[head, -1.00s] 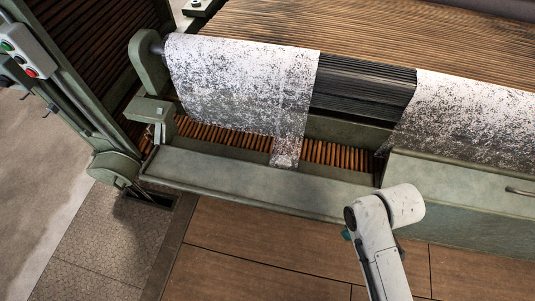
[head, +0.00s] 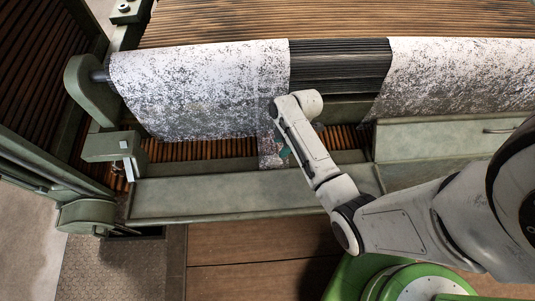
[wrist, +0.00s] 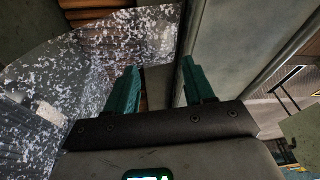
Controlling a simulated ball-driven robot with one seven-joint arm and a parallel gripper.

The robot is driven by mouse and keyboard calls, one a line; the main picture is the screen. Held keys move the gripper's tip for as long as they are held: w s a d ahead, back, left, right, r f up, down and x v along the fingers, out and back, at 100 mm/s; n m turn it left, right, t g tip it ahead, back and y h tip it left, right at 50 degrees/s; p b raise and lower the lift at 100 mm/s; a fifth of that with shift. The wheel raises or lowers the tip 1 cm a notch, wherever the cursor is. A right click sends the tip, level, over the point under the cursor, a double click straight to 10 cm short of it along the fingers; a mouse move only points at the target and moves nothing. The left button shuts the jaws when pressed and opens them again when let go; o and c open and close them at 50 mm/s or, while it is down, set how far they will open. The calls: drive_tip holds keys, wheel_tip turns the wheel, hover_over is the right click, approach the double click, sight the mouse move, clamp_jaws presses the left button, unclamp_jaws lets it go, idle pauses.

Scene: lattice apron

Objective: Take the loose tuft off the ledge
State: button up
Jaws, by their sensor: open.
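A narrow speckled grey-white piece (head: 268,152) hangs below the right corner of the speckled sheet (head: 200,85) and reaches the inner edge of the green-grey ledge (head: 230,193). I cannot tell whether it is a separate tuft; no other loose tuft is plain. My gripper (head: 284,152) is beside this piece on its right, partly hidden by my arm. In the wrist view my gripper (wrist: 160,78) has its teal fingers apart with nothing visible between them. Speckled material (wrist: 60,85) lies to the left of the fingers there, and a green-grey beam runs up behind the right finger.
Brown slats (head: 205,148) lie in the gap between sheet and ledge. A second speckled sheet (head: 460,80) hangs at the right above a green-grey box (head: 430,138). A bracket and roller end (head: 92,85) stand at the left. The wooden floor before the ledge is clear.

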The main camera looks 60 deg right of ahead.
sight(275, 158)
drive_tip(key=shift+b+x, duration=0.55)
drive_tip(key=shift+x, duration=3.85)
drive_tip(key=shift+s, duration=0.1)
drive_tip(key=c, duration=0.7)
